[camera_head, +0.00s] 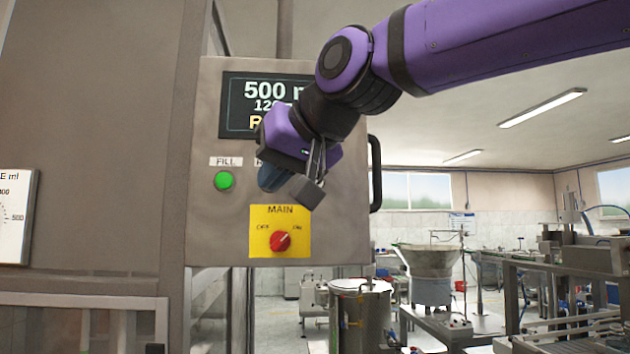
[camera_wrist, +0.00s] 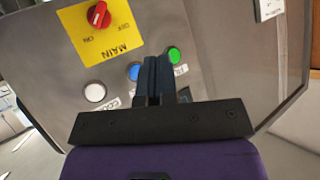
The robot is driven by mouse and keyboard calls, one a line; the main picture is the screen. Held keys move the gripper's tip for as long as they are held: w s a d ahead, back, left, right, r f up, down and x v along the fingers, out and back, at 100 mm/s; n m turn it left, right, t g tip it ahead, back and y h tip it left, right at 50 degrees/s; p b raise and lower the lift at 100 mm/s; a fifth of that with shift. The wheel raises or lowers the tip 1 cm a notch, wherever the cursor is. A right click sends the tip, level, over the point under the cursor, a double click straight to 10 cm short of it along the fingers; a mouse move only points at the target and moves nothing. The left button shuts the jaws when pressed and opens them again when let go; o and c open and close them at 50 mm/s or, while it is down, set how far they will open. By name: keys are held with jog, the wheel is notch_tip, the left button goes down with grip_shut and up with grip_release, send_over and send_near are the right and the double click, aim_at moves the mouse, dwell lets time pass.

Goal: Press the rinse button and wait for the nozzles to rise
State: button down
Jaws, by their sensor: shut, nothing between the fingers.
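The control panel (camera_head: 210,225) is a grey box. In the wrist view it shows a white button (camera_wrist: 94,92), a blue button (camera_wrist: 134,71) and a green button (camera_wrist: 174,54) in a row. The green one, under the label FILL, also shows in the head view (camera_head: 223,180). The label beside FILL is mostly covered by my arm, so which button is rinse is not readable. My gripper (camera_wrist: 157,62) is shut and empty, its fingertips between the blue and green buttons, nearer the blue. Contact cannot be told. The blue and white buttons are hidden in the head view. No nozzles are visible.
A red MAIN switch (camera_head: 280,241) sits on a yellow plate (camera_head: 262,218) below the buttons. A display (camera_head: 238,90) above them is partly covered by my arm. A black handle (camera_head: 376,172) is on the panel's right side. Tanks and conveyors stand behind at right.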

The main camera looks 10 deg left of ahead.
jog(key=shift+s+a+r, duration=0.1)
jog(key=shift+s+r, duration=0.05)
jog(key=shift+r, duration=0.15)
jog(key=w+a, duration=0.2)
jog(key=w, duration=0.6)
jog(key=shift+w, duration=0.3)
jog(key=shift+w, duration=0.15)
dwell(2.0)
jog(key=shift+w+a, duration=0.1)
jog(key=shift+w, duration=0.15)
jog(key=shift+w+a, duration=0.1)
jog(key=shift+w, duration=0.35)
dwell(0.8)
jog(key=shift+s, duration=0.1)
dwell(0.4)
jog(key=shift+s+d, duration=0.2)
jog(key=shift+s, duration=0.55)
